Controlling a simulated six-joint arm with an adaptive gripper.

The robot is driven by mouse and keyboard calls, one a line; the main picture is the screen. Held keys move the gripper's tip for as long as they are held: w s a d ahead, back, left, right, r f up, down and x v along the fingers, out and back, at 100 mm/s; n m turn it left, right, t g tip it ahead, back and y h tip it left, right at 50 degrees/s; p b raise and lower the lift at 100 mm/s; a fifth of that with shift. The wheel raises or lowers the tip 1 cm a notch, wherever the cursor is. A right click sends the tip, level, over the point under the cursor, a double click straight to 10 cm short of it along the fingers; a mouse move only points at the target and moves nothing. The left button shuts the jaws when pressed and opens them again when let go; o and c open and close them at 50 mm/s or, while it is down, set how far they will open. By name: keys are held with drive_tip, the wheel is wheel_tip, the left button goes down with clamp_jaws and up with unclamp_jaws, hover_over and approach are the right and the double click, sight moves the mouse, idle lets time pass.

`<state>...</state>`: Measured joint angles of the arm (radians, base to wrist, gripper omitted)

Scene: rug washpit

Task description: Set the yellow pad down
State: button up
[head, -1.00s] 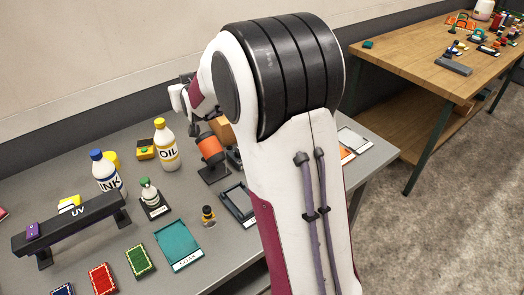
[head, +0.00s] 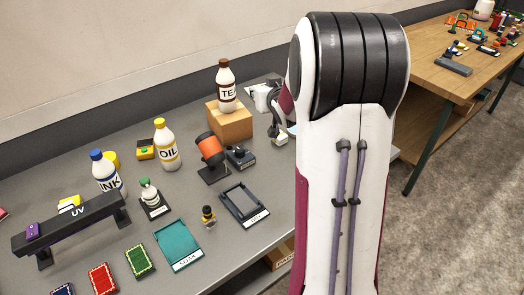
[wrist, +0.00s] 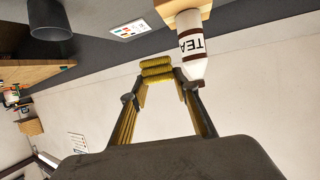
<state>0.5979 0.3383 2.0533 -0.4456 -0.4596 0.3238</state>
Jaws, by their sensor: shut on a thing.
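The yellow pad (wrist: 157,75) is a ribbed, bright yellow piece between my fingertips in the wrist view. My gripper (wrist: 158,68) is shut on it. In the head view my gripper (head: 276,127) hangs over the back right of the grey table, right of the cardboard box. My arm hides part of that area, and I cannot make out the pad there. A teal tray marked SOAK (head: 169,238) and a dark framed tray with a white label (head: 226,208) lie on the table, left of my arm.
Green (head: 140,260) and red (head: 102,278) pads lie in front.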

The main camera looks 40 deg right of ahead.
wheel_tip(320, 180, down, 11)
idle(0.5)
drive_tip(key=shift+s+d+f, duration=0.1)
hover_over(263, 153)
drive_tip(key=shift+f, duration=3.05)
drive_tip(key=shift+f, duration=0.15)
drive_tip(key=shift+f, duration=1.75)
drive_tip(key=shift+f, duration=0.15)
drive_tip(key=o, duration=0.9)
